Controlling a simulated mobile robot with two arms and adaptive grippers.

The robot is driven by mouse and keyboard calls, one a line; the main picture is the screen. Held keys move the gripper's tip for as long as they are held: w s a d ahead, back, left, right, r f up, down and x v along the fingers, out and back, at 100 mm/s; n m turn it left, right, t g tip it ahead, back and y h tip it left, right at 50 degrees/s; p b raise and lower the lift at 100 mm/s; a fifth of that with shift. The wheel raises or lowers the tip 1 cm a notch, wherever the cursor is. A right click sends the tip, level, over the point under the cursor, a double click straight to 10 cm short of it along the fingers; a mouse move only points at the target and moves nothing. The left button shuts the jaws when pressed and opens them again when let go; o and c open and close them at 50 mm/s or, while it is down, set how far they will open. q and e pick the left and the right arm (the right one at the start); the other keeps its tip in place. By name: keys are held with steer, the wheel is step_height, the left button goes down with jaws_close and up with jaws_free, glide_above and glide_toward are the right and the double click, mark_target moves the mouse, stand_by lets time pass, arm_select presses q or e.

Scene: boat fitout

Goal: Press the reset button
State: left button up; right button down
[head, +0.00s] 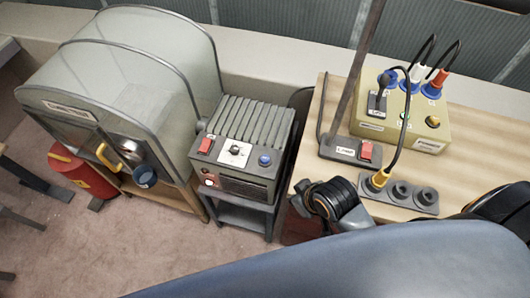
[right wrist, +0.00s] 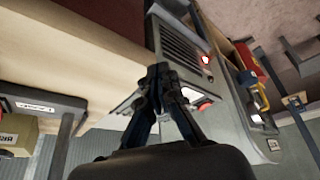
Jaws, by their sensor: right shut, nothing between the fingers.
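The reset button's label cannot be read. A blue round button (head: 265,160) sits on top of the grey ribbed machine (head: 250,121), right of a white plate with a black knob (head: 235,151) and a red switch (head: 205,145). In the right wrist view, my right gripper (right wrist: 160,73) is shut and empty, with its fingertips in front of the machine (right wrist: 184,47). The red switch (right wrist: 205,104) shows just beyond the fingers; the blue button is not visible there. I cannot tell whether the fingertips touch the machine. My left gripper is not in view.
A wooden bench (head: 465,165) stands right of the machine. It holds a yellow-green power box (head: 430,125), a lamp base with red switch (head: 345,150) and a socket strip (head: 412,196). A clear-hooded cabinet (head: 130,85) and red canister (head: 80,172) are left.

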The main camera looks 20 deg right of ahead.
steer(key=w+a+r+n+t+y, duration=0.25)
steer(key=w+a+n, duration=0.45)
steer(key=w, duration=0.4)
steer(key=w+d+r+n+y+p, duration=0.1)
steer(key=w+d+n, duration=0.4)
steer(key=w, duration=0.2)
steer(key=shift+w+d+r+y, duration=0.15)
steer(key=shift+w+r+y, duration=0.15)
steer(key=shift+y, duration=0.05)
steer(key=shift+f, duration=0.1)
steer(key=b, duration=0.7)
glide_above(267, 160)
step_height(267, 160, down, 6)
steer(key=shift+f, duration=0.25)
step_height(267, 160, down, 2)
steer(key=shift+w+b, duration=0.1)
steer(key=shift+b, duration=0.35)
steer(key=shift+f, duration=0.15)
